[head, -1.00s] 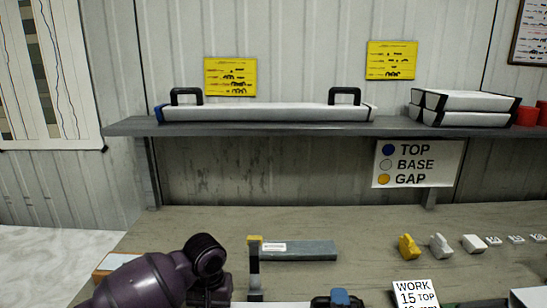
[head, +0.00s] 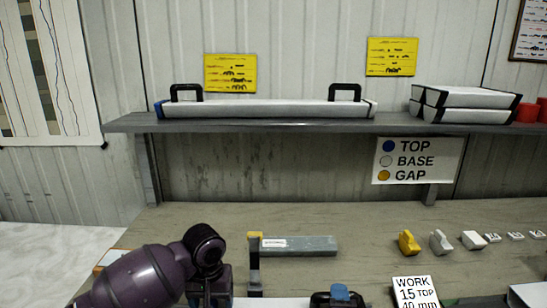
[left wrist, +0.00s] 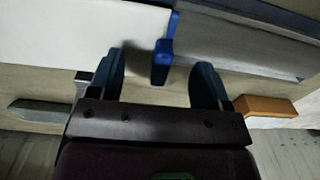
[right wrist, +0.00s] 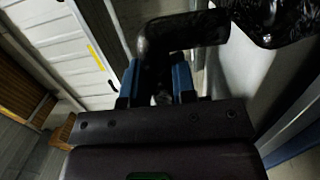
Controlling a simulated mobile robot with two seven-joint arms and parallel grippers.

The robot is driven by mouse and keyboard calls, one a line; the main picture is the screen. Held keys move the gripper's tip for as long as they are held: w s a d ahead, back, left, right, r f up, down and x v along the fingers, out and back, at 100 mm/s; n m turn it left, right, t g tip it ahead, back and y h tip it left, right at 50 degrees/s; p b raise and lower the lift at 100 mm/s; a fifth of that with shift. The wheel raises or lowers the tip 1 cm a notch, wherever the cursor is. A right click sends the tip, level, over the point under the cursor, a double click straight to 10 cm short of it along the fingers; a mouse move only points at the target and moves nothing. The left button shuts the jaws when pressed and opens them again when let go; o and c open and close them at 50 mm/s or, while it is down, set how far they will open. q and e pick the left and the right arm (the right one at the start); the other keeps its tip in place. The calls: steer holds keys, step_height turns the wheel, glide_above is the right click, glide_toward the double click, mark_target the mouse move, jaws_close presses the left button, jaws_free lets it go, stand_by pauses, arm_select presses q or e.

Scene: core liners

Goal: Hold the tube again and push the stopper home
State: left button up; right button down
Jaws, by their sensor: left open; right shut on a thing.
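The white tube (left wrist: 85,28) lies at the upper left of the left wrist view, and a strip of it shows at the bottom of the head view (head: 275,302). The blue stopper (left wrist: 163,58) is at its end; how deep it sits I cannot tell. My left gripper (left wrist: 165,85) is open, its fingers either side of the stopper and apart from it. My right gripper (right wrist: 160,85) is shut on a black handle (right wrist: 185,36); in the head view this gripper (head: 338,297) shows only at the bottom edge.
A grey bar with a yellow-ended upright (head: 300,245) lies behind the grippers. Yellow (head: 409,243) and pale blocks (head: 440,242) and a work card (head: 415,291) are on the right. Another handled tube (head: 265,109) lies on the shelf (head: 300,125). The bench behind the bar is clear.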

arm_select(q)
steer(key=shift+r, duration=3.4)
arm_select(e)
steer(key=c, duration=0.8)
jaws_free()
steer(key=shift+c, duration=0.2)
steer(key=s+a, duration=0.1)
steer(key=s, duration=1.1)
steer(key=shift+a, duration=0.15)
